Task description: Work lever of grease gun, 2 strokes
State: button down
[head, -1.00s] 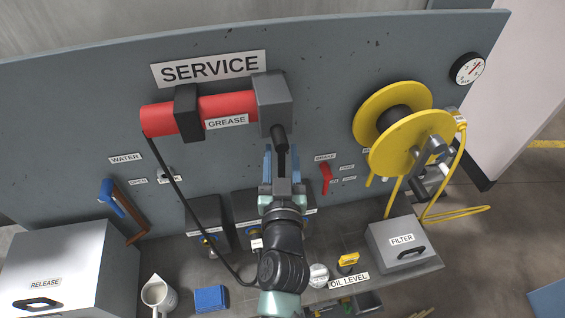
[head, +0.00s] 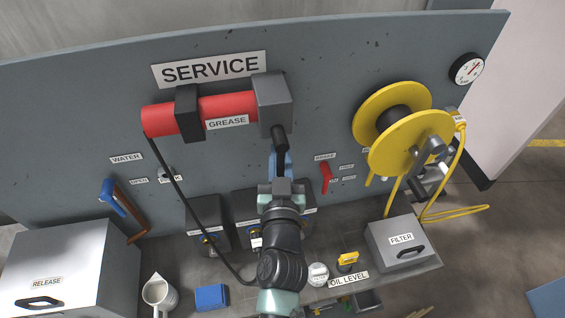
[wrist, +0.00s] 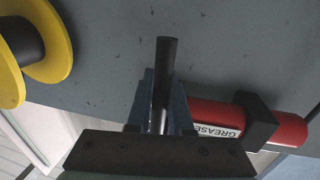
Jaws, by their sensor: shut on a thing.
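The grease gun (head: 229,107) is a red cylinder with a dark clamp and a grey block head (head: 273,104), mounted on the panel under the SERVICE sign. Its lever (head: 279,136) hangs down from the head, with a dark upper end and a thin metal rod. My gripper (head: 281,164) is below the head, shut on the lever. In the wrist view the lever (wrist: 165,72) runs between the two blue fingers of my gripper (wrist: 162,103), and the red barrel (wrist: 213,114) lies to the right. My gripper partly hides the lever's lower part.
A yellow hose reel (head: 410,143) is at the right. A red brake lever (head: 326,177) is close to the right of my gripper. A black hose (head: 190,210) hangs to the left. The bench below holds a release box (head: 75,265), a jug (head: 159,294) and a filter box (head: 398,241).

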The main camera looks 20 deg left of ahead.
jog(key=shift+s+a+r+m+p, duration=0.2)
jog(key=shift+r+m+p, duration=0.2)
jog(key=shift+p, duration=0.3)
jog(key=a+m+p, duration=0.1)
jog(key=m+p, duration=0.1)
jog(key=s+m+g+p, duration=0.1)
jog(key=p, duration=0.1)
jog(key=shift+a+f+m, duration=0.2)
jog(key=shift+a+m, duration=0.2)
jog(key=shift+p, duration=0.3)
